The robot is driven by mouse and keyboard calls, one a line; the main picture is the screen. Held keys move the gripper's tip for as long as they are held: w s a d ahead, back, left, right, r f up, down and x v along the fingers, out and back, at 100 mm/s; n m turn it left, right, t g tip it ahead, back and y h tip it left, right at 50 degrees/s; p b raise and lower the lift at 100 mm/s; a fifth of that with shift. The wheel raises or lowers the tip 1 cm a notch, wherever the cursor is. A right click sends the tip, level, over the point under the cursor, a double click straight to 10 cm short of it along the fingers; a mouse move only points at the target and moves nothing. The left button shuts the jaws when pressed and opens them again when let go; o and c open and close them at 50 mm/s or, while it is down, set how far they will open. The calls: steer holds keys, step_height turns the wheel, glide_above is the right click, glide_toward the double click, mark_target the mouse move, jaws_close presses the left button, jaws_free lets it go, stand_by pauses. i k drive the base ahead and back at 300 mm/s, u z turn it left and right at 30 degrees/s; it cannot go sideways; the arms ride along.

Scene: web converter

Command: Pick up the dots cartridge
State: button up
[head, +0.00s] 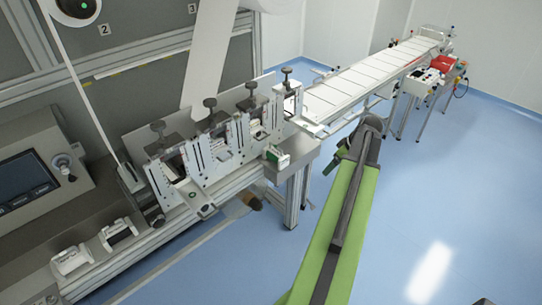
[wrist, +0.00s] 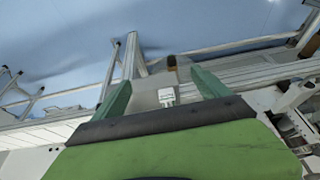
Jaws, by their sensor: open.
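My gripper (wrist: 163,88) is open in the wrist view, with one green finger on each side. A small white block (wrist: 167,96) shows between the fingers, on a grey surface; I see no contact with it. In the head view a white and green cartridge-like piece (head: 277,157) sits at the right end of the machine's bench, left of my arm. Two white cartridge-like pieces (head: 72,260) (head: 118,233) sit on the ledge at lower left. No dots marking is readable, so I cannot tell which is the dots cartridge.
A row of upright clamp stations (head: 205,150) with dark knobs lines the bench. A long white conveyor (head: 365,75) runs to the back right, with a red and white unit (head: 430,78) beside it. A control screen (head: 25,185) is at left. Blue floor (head: 440,190) is clear at right.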

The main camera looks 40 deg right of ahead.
mark_target(282, 161)
steer(key=i, duration=0.95)
steer(key=z, duration=0.05)
